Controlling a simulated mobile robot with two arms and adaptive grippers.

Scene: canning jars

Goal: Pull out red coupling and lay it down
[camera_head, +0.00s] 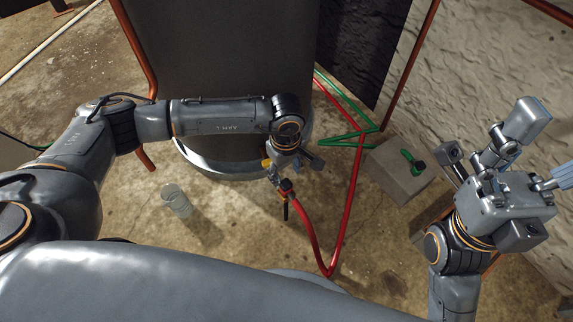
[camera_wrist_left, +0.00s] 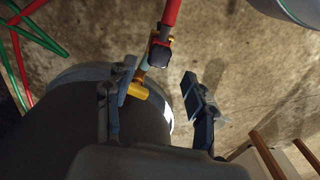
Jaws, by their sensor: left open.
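The red coupling (camera_head: 286,188) sits at the end of a red hose (camera_head: 325,255), below my left gripper (camera_head: 291,164). In the left wrist view the coupling (camera_wrist_left: 160,50) looks red and dark, and joins a brass-coloured fitting (camera_wrist_left: 140,91) at the rim of a large dark cylinder. My left gripper (camera_wrist_left: 160,88) is open there. Its left finger overlaps the fitting, and its right finger stands apart with a clear gap. The coupling lies beyond the fingertips. My right gripper (camera_head: 490,160) is off to the right, away from the coupling; its jaw opening is unclear.
A grey block (camera_head: 390,178) with a green-handled fitting (camera_head: 410,160) stands right of the red hose. Green hoses (camera_head: 345,95) run behind it. A glass jar (camera_head: 177,201) stands on the floor at left. The large dark cylinder (camera_head: 220,60) fills the back. Floor around the jar is free.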

